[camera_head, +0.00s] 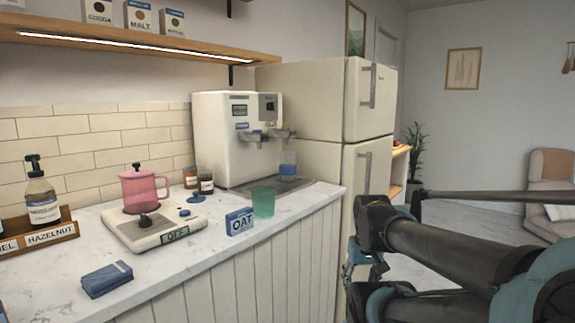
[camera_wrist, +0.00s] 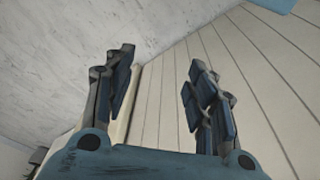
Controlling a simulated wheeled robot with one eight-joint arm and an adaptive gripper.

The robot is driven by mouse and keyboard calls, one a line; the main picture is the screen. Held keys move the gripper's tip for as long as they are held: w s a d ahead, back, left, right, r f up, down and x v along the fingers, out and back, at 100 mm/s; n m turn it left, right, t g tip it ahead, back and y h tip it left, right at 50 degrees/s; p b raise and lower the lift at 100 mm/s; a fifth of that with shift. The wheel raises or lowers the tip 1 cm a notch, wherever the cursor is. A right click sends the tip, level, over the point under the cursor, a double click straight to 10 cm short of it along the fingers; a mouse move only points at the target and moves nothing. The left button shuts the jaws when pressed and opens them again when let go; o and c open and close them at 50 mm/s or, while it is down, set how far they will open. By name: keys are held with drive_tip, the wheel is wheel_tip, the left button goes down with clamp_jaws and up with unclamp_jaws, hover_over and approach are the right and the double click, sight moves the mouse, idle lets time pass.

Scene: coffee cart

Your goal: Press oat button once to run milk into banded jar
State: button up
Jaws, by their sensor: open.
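A white dispenser machine (camera_head: 222,140) stands at the far end of the counter. It has a small dark display (camera_head: 239,110), a blue label (camera_head: 242,126) and a dark panel (camera_head: 268,105); I cannot make out which part is the oat button. A clear jar with a blue band (camera_head: 288,164) stands under the spout area at the machine's right. A blue and white OAT card (camera_head: 239,221) stands near the counter's front edge. My gripper (camera_wrist: 162,62) is open and empty, pointing at the counter edge and panelled front. In the head view it shows partly, low beside the fridge.
A green cup (camera_head: 263,202) stands just right of the OAT card. Small brown jars (camera_head: 206,182) stand left of the machine. A folded blue cloth (camera_head: 107,279) lies at the front. A fridge (camera_head: 362,150) stands behind the counter.

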drive_tip(key=shift+c, duration=0.6)
clamp_jaws()
idle(1.1)
